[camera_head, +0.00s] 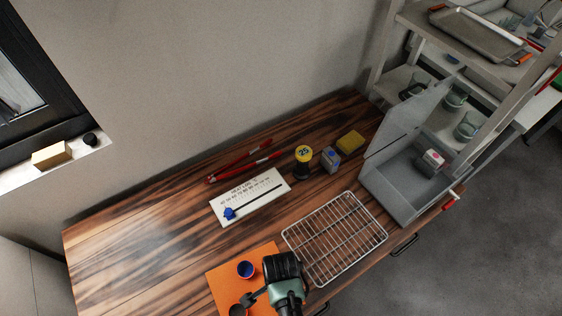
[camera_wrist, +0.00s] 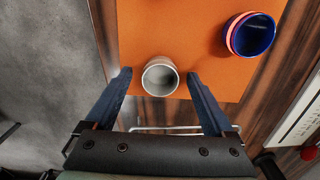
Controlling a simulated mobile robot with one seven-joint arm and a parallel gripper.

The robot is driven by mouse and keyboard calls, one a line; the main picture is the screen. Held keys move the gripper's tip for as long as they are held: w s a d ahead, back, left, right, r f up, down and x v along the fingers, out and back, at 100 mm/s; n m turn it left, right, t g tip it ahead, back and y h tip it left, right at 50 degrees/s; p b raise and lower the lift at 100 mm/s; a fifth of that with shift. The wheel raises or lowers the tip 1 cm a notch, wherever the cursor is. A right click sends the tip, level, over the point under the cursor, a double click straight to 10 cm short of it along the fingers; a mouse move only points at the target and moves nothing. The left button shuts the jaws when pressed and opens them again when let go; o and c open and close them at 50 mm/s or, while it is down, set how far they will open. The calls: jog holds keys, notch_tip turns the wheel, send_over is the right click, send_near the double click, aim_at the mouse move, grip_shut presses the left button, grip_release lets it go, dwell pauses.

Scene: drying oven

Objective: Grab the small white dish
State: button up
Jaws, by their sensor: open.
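The small white dish (camera_wrist: 160,80) is round and open at the top; in the wrist view it sits on the orange mat (camera_wrist: 165,30), near the mat's edge. My gripper (camera_wrist: 159,75) is open, with one dark blue finger on each side of the dish in the picture and a gap to each. I cannot tell how far the fingertips are above the mat. In the head view my gripper (camera_head: 250,299) reaches over the orange mat (camera_head: 222,287) at the table's front; a dark round shape beside it is too unclear to name.
A wire rack (camera_head: 335,238) lies right of my arm. The table's left is clear.

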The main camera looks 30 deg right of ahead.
grip_shut()
dwell(0.3)
jog(key=shift+r, duration=0.1)
